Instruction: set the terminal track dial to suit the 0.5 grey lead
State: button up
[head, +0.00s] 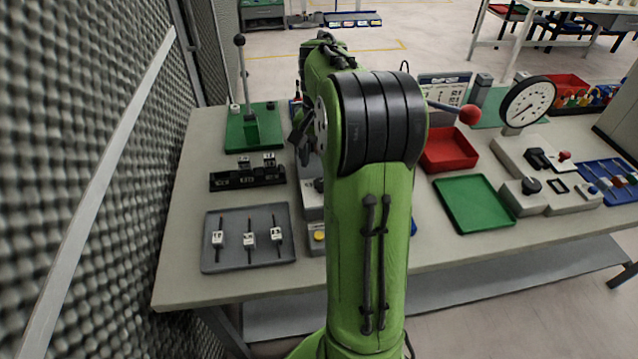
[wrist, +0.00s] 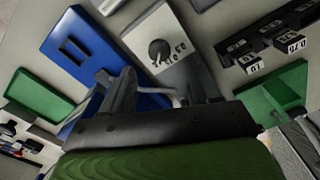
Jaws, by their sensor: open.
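In the wrist view a black round dial (wrist: 159,50) sits on a pale grey box (wrist: 172,65), with small markings beside it too blurred to read. In the head view that box (head: 312,203) is mostly hidden behind my arm. My gripper (wrist: 155,88) is open and empty, its fingers short of the dial in the picture; whether they are above it I cannot tell. A grey tray (head: 226,262) in the head view holds three leads with white tags, left (head: 218,238), middle (head: 249,239) and right (head: 277,235). I cannot read which is 0.5.
A black rack (head: 248,178) with labelled blocks lies left of the box. A green base with a lever (head: 252,130) stands behind it. A blue panel (wrist: 90,55) is beside the box. Red (head: 448,150) and green (head: 474,203) trays lie right. A grey foam wall (head: 80,180) borders the left.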

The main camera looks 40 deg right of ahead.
aim_at(321, 182)
notch_tip(321, 182, down, 6)
jog(key=shift+r+b, duration=0.1)
jog(key=shift+b, duration=0.75)
jog(key=c, duration=1)
jog(key=shift+c, duration=0.2)
